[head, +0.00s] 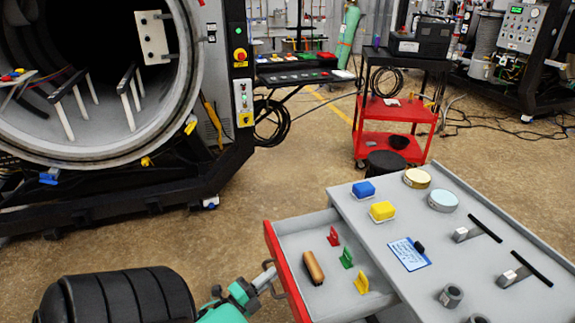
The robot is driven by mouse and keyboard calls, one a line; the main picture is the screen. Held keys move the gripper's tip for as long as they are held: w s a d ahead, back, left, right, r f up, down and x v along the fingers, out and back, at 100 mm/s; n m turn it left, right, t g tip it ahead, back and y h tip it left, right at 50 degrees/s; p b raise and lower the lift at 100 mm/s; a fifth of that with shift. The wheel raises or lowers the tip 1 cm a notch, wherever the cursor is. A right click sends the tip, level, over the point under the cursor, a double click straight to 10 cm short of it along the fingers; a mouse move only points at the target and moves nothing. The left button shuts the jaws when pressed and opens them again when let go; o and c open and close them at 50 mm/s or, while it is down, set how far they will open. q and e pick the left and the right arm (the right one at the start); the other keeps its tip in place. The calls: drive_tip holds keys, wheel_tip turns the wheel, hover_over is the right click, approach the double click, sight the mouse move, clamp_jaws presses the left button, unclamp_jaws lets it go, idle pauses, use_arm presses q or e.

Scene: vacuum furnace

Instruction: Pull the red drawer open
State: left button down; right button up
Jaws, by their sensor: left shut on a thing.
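The red drawer (277,262) is the red-fronted drawer on the left side of the grey workbench cart. It stands out from the cart, and its grey inside shows. A brown wooden-looking piece (313,267) and small red (333,237), green (346,257) and yellow (361,282) pieces lie in it. My left gripper (268,278) comes in from the lower left and is shut on the metal handle at the drawer's red front. The fingertips are small, and the handle is partly hidden by them. My right gripper is not in view.
A large open furnace (180,100) stands at the left. A red trolley (395,120) stands behind the cart.

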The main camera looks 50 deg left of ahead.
use_arm(q)
drive_tip(key=shift+s+a, duration=0.25)
drive_tip(key=shift+s, duration=0.3)
drive_tip(key=shift+s+a, duration=0.2)
drive_tip(key=shift+s, duration=0.35)
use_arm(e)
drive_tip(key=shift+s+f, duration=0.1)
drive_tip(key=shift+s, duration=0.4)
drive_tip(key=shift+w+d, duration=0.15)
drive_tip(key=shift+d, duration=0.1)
use_arm(q)
drive_tip(key=c, duration=1.8)
unclamp_jaws()
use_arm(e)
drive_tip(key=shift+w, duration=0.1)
